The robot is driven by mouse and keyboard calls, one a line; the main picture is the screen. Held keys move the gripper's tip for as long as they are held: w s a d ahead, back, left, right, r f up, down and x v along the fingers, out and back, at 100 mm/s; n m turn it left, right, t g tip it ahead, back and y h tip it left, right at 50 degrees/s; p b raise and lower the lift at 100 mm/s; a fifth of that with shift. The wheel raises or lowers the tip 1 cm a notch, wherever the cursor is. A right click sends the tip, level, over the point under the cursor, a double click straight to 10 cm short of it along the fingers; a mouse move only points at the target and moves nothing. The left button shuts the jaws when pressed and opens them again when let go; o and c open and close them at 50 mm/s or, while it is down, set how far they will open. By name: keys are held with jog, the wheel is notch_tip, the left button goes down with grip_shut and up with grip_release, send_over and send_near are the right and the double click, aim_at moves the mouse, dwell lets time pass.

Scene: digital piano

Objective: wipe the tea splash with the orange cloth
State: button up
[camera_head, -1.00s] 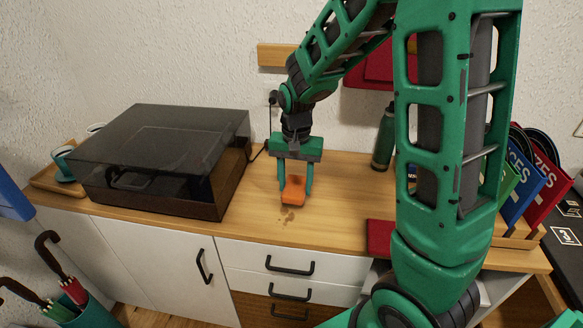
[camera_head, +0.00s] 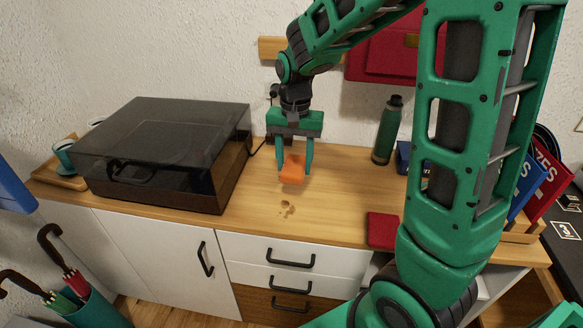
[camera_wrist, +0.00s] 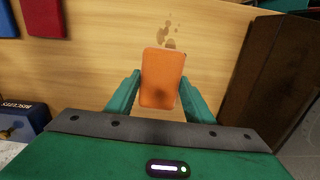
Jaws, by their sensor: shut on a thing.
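My gripper (camera_head: 294,168) is shut on the orange cloth (camera_head: 292,174), a small folded block between its two green fingers. The cloth also shows in the wrist view (camera_wrist: 162,78). In the head view it appears lifted above the wooden cabinet top. The tea splash (camera_head: 287,208) is a few brown spots on the wood, nearer the front edge than the cloth. In the wrist view the splash (camera_wrist: 168,35) shows just beyond the cloth's far end, with nothing covering these visible spots.
A dark-lidded turntable (camera_head: 165,150) stands to the left of the splash. A green bottle (camera_head: 387,132) stands at the back, right of my gripper. A red item (camera_head: 382,230) lies at the front right. The wood around the splash is clear.

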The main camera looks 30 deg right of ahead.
jog(key=shift+f, duration=0.4)
